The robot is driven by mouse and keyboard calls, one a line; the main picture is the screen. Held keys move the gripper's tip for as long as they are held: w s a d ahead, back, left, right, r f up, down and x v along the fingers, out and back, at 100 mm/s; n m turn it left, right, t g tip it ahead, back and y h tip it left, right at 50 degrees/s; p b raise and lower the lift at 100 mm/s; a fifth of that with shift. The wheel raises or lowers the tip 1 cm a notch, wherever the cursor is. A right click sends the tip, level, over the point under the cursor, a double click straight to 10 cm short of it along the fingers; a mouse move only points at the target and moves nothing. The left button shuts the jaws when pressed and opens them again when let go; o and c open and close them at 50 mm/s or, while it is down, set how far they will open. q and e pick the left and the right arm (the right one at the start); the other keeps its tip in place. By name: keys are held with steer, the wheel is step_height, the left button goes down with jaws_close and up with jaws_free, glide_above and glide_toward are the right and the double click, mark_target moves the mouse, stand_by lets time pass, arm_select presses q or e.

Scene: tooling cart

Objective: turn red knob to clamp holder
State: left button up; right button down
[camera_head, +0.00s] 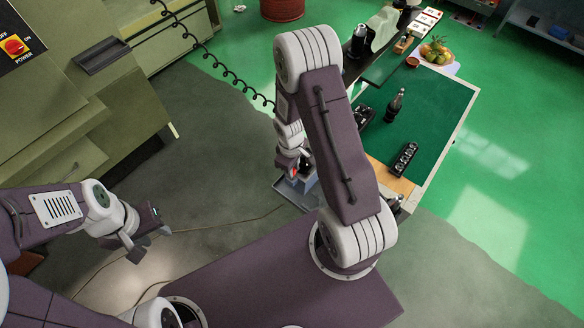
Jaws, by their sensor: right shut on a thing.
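My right gripper (297,172) points down beside the grey-blue holder (307,187), partly hidden behind my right arm. A small patch of red, which looks like the red knob (294,172), shows at its fingertips. The gripper is shut on it. Most of the knob is covered, so its turn angle cannot be told. The holder sits on a grey tray-like cart top (283,185) left of the green-topped table. My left gripper (151,245) is at the lower left, far from the holder, with its fingers apart and nothing between them.
The green-topped table (440,100) carries a dark bottle (396,105), a black tray with round pockets (405,158) and a fruit plate (437,52). A machine with a red power switch (15,46) stands at the left. A black coiled cable (222,70) hangs near it.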

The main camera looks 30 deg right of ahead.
steer(key=shift+w+r, duration=0.1)
steer(key=shift+w, duration=0.05)
steer(key=c, duration=1.1)
jaws_free()
steer(key=shift+c, duration=0.2)
steer(key=shift+a, duration=0.1)
